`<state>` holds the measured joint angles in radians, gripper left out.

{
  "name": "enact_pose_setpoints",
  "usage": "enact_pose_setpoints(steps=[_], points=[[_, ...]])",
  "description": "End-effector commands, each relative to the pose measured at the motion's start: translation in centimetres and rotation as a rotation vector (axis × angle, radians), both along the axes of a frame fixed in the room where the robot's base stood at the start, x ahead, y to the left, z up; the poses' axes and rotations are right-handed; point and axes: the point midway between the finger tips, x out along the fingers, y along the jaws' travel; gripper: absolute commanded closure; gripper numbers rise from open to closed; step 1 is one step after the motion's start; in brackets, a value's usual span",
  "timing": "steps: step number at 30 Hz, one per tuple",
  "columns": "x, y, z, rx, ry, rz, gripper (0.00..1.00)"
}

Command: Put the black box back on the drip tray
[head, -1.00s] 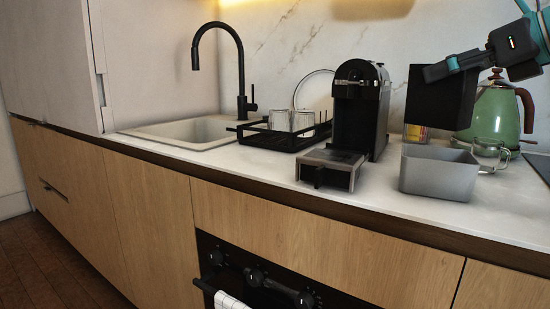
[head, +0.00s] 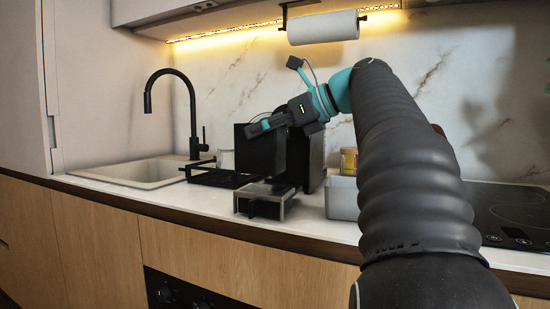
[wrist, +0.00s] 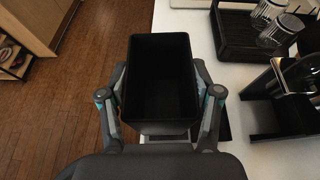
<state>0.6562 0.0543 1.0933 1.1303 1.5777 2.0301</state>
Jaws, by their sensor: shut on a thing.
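The black box (head: 256,154) is upright, and its open top shows in the wrist view (wrist: 161,45); it looks empty. My gripper (head: 264,124) is shut on the box, one finger on each side. The box is in front of the black coffee machine (head: 316,160), hiding much of it. The drip tray (head: 268,208) juts out at the machine's foot, just below the box in the head view. I cannot tell whether the box touches the tray. In the wrist view the box hides most of what lies beneath it.
A grey bin (head: 342,200) and a yellow tin (head: 349,160) stand right of the machine. A black dish rack (head: 213,177) is to its left, with glasses (wrist: 279,29) in the wrist view. The sink (head: 135,172) is farther left, the hob (head: 510,212) far right.

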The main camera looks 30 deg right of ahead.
Motion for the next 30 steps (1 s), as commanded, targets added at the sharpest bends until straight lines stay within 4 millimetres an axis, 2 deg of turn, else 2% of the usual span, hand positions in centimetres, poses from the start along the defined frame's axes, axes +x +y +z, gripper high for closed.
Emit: enact_pose_setpoints(steps=[1, 6, 14, 20, 21, 22, 29, 30], points=[[0.7, -0.9, -0.7, 0.002, 0.002, 0.0, 0.77], [2.2, -2.6, -1.8, 0.001, 0.0, 0.002, 0.77], [3.0, -3.7, -2.5, 0.001, -0.001, 0.002, 0.77], [4.5, -5.7, -4.2, 0.002, 0.0, 0.001, 0.77], [4.8, -6.0, -4.6, 0.002, 0.0, 0.001, 0.83], [4.9, -6.2, -4.8, 0.001, 0.001, 0.001, 0.83], [5.2, -6.6, -5.4, 0.0, 0.007, 0.0, 0.83], [5.2, -6.7, -5.5, 0.0, 0.008, 0.0, 0.31]])
